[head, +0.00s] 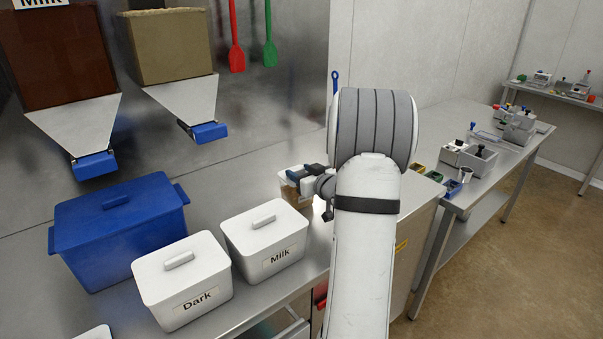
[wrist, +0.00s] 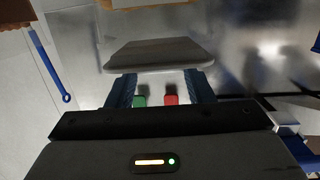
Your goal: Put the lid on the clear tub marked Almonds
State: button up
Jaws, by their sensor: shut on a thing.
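My gripper (head: 303,177) is at the middle of the head view, beyond the big white part of my arm. In the wrist view its two blue fingers (wrist: 161,80) are shut on a pale grey, flat lid (wrist: 158,55), which spans the space between and beyond them. In the head view a small tub with brown contents (head: 298,198) shows just under and behind the gripper, partly hidden by it. I cannot read a marking on it. Whether the lid touches the tub cannot be told.
White lidded tubs marked Dark (head: 185,282) and Milk (head: 265,242) and a blue lidded bin (head: 118,228) stand left of the gripper. Chutes with blue ends (head: 209,132) hang above. A side table (head: 480,160) at the right holds small bins.

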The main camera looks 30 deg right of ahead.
jog(key=shift+f+b, duration=0.5)
jog(key=shift+f, duration=0.05)
jog(key=shift+f, duration=0.1)
jog(key=o, duration=1)
jog(key=shift+c, duration=0.2)
